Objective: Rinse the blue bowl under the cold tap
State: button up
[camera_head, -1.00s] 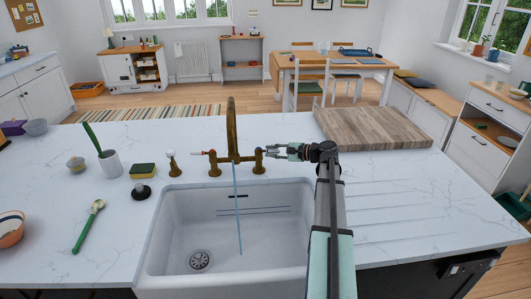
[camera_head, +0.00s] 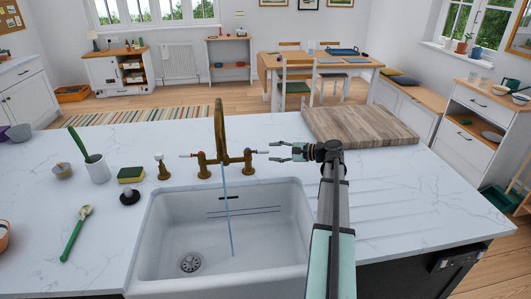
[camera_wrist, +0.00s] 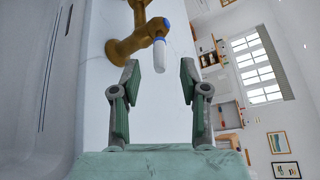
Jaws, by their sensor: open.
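The brass tap (camera_head: 220,140) stands behind the white sink (camera_head: 165,245), and a thin stream of water (camera_head: 227,215) runs from its spout into the sink. Its right lever (camera_head: 257,151) has a white tip; in the wrist view this lever (camera_wrist: 159,55) carries a blue ring. My gripper (camera_head: 272,151) is open and empty, just right of that lever. In the wrist view the white tip lies between the fingertips of my gripper (camera_wrist: 159,70), with gaps either side. No bowl is in the sink.
A sponge (camera_head: 131,174), a black stopper (camera_head: 129,197), a utensil pot (camera_head: 97,168) and a green spoon (camera_head: 76,233) stand or lie left of the sink. An orange bowl (camera_head: 3,237) is cut by the left edge. A wooden board (camera_head: 360,126) lies behind my arm.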

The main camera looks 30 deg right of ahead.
jog(key=v, duration=0.6)
dwell(0.3)
